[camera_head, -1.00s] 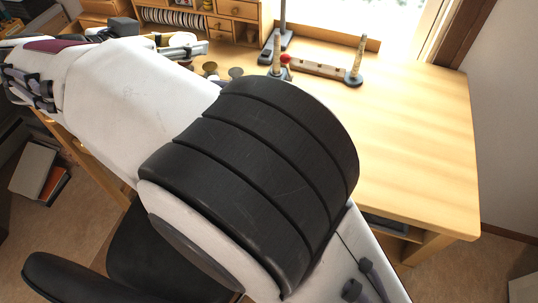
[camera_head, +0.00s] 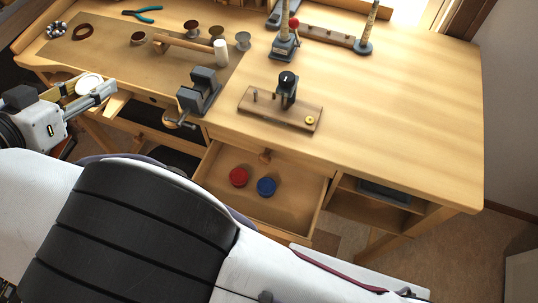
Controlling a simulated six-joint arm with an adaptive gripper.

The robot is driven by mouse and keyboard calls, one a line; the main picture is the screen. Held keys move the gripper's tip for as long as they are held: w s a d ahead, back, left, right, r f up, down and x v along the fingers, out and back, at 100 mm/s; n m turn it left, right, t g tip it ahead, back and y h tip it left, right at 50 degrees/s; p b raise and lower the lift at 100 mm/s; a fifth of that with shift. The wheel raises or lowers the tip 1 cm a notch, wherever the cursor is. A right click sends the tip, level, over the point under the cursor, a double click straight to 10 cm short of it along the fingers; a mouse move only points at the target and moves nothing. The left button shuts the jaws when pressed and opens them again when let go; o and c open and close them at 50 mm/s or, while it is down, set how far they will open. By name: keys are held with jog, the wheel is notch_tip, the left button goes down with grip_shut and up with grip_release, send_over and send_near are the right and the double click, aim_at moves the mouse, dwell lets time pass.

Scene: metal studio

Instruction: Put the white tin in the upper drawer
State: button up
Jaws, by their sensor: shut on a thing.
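My gripper (camera_head: 97,97) is at the left of the head view, beside the front edge of the bench. It is shut on the white tin (camera_head: 88,84), which shows as a pale round disc between the finger bars. An open drawer (camera_head: 297,192) sits under the bench top, to the right of my gripper. Inside it are a red tin (camera_head: 239,177) and a blue tin (camera_head: 266,186), with bare floor around them.
A grey vise (camera_head: 199,91) juts over the bench's front edge between my gripper and the drawer. A wooden block with a black clamp (camera_head: 288,92) stands behind the drawer. The right bench top is clear.

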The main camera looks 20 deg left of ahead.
jog(key=s+a+f+n+y, duration=0.1)
jog(key=s+f, duration=0.2)
jog(key=s, duration=0.6)
jog(key=s+a+f+n+y, duration=0.1)
jog(key=s+f, duration=0.3)
jog(key=s, duration=0.6)
jog(key=s+a+f+n+g+y, duration=0.1)
jog(key=s+f, duration=0.2)
jog(key=s, duration=0.6)
jog(key=shift+s+a+f+y, duration=0.1)
jog(key=shift+s+f+y, duration=0.05)
jog(key=shift+y, duration=0.15)
jog(key=s+d+f+h, duration=0.1)
jog(key=s+d+f, duration=0.5)
jog(key=s+f, duration=0.1)
jog(key=d+f+m+h, duration=0.3)
jog(key=d+f, duration=0.1)
jog(key=d, duration=0.8)
jog(key=s+d+f+m+h, duration=0.1)
jog(key=d+f+m+h, duration=0.2)
jog(key=d, duration=0.9)
jog(key=shift+s+d+f+t, duration=0.25)
jog(key=shift+d+f+t, duration=0.15)
jog(key=shift+f, duration=0.45)
jog(key=shift+a, duration=0.1)
